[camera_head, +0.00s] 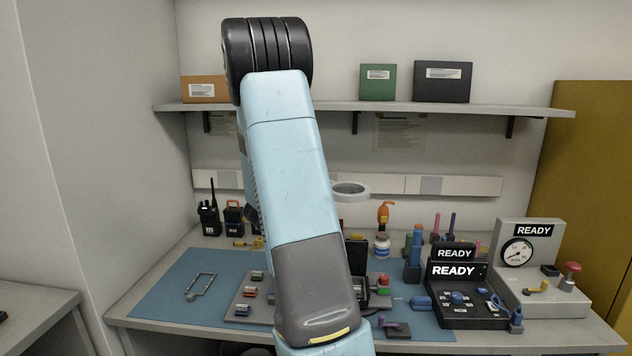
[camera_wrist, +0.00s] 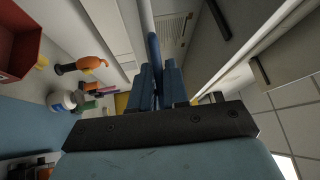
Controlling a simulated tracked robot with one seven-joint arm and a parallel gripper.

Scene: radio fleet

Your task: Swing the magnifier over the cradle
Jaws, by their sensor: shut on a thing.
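The magnifier (camera_head: 350,189), a pale ring with a lens, hangs above the back of the bench in the head view, just right of my arm. The rest of its arm is hidden there. My gripper is hidden behind my arm in the head view. In the wrist view my gripper (camera_wrist: 158,88) has its blue fingers close together on a slim blue bar (camera_wrist: 154,55), seemingly the magnifier's handle; a pale rod (camera_wrist: 147,18) runs beyond it. A black open case (camera_head: 358,262), partly hidden by my arm, stands on the mat; I cannot tell whether it is the cradle.
A blue mat (camera_head: 165,298) covers the bench. A radio (camera_head: 210,212) stands at back left, an orange-topped tool (camera_head: 383,213) and white jar (camera_head: 381,246) behind. A shelf (camera_head: 350,107) crosses above.

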